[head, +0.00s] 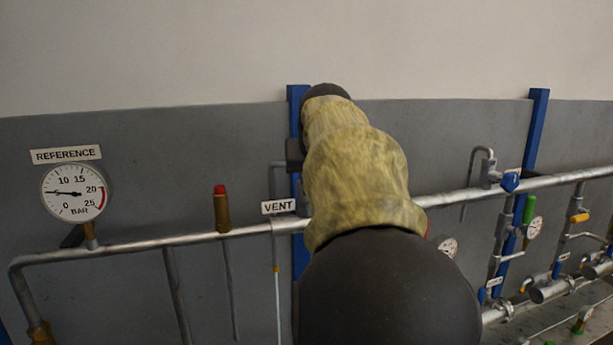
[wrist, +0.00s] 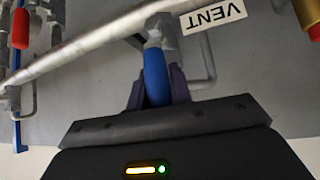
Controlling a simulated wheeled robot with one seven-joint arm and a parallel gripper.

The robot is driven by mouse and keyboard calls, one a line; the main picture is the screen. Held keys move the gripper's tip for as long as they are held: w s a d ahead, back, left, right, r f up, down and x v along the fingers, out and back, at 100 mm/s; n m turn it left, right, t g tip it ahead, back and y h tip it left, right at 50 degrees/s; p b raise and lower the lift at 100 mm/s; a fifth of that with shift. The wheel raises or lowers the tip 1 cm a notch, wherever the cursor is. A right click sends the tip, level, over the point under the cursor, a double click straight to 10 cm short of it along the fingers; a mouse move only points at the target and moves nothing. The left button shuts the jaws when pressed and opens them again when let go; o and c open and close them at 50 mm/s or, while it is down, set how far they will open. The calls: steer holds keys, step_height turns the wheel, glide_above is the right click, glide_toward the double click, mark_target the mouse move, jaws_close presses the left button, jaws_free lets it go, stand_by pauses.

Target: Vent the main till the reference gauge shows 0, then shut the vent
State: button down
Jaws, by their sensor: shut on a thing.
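The reference gauge (head: 74,193) is at the left in the head view, under its REFERENCE label (head: 66,155). Its needle points left, at about 5 bar on a scale from 0 to 25. The VENT label (head: 278,206) is on the main pipe, and it also shows upside down in the wrist view (wrist: 214,15). In the wrist view my gripper (wrist: 157,82) is shut on the blue vent handle (wrist: 156,76), with a dark finger on each side. My arm hides the handle and gripper in the head view.
The grey main pipe (head: 190,240) runs across the wall. A brass fitting with a red cap (head: 221,208) stands on it left of the vent. Blue posts (head: 536,130) stand against the panel. More valves, pipes and small gauges (head: 534,227) crowd the right side.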

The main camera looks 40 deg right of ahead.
steer(key=shift+f, duration=0.1)
steer(key=c, duration=1.3)
jaws_free()
steer(key=shift+o, duration=0.2)
steer(key=v, duration=1.7)
steer(key=shift+s+a+b, duration=0.15)
steer(key=shift+s+b, duration=0.05)
steer(key=shift+b, duration=0.1)
